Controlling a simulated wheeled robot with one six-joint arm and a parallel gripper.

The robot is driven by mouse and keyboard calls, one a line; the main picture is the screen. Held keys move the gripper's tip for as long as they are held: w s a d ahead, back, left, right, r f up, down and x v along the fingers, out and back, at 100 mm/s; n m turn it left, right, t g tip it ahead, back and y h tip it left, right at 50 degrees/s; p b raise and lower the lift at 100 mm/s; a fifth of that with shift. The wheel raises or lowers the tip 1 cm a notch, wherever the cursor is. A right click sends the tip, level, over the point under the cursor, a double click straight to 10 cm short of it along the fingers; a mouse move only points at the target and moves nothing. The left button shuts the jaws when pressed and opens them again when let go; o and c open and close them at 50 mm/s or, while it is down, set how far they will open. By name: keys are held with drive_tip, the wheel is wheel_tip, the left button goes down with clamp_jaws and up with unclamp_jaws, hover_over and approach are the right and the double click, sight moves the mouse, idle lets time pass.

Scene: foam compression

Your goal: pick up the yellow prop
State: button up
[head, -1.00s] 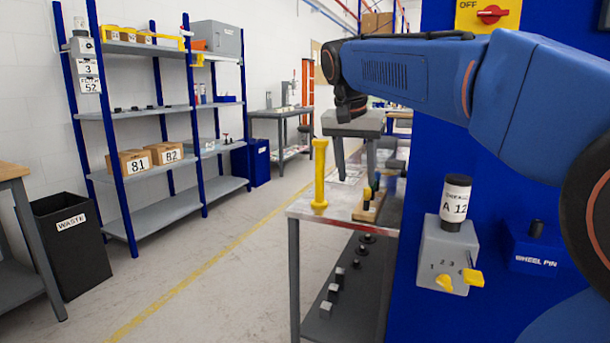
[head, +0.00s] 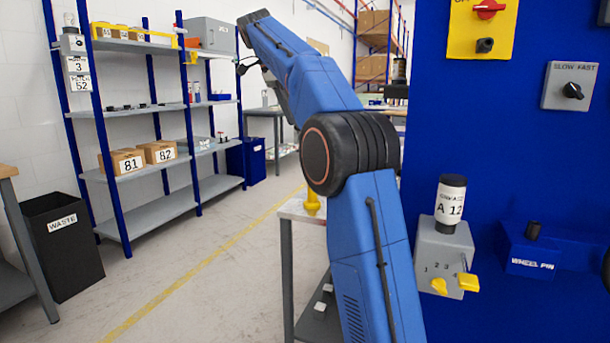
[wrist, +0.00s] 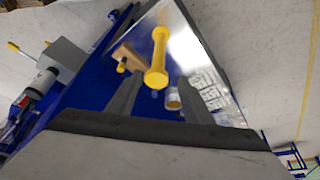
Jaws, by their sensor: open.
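The yellow prop (head: 312,203) stands upright on the metal-topped table beyond my arm in the head view. In the wrist view the prop (wrist: 157,62) appears whole, standing on the shiny tabletop. My gripper (wrist: 160,82) is open and empty, its two dark fingers framing the lower end of the prop in the picture. It appears to be apart from the prop. In the head view I cannot make out the gripper fingers.
The table (head: 290,212) is partly behind my arm. In the wrist view a wooden block (wrist: 127,57) and a small round container (wrist: 172,98) lie near the prop. A blue panel (head: 510,130) with switches stands close on the right.

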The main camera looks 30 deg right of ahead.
drive_tip(key=x, duration=1.7)
drive_tip(key=shift+s+f, duration=0.15)
drive_tip(key=shift+f, duration=0.05)
drive_tip(key=shift+a, duration=0.1)
drive_tip(key=shift+c, duration=0.4)
clamp_jaws()
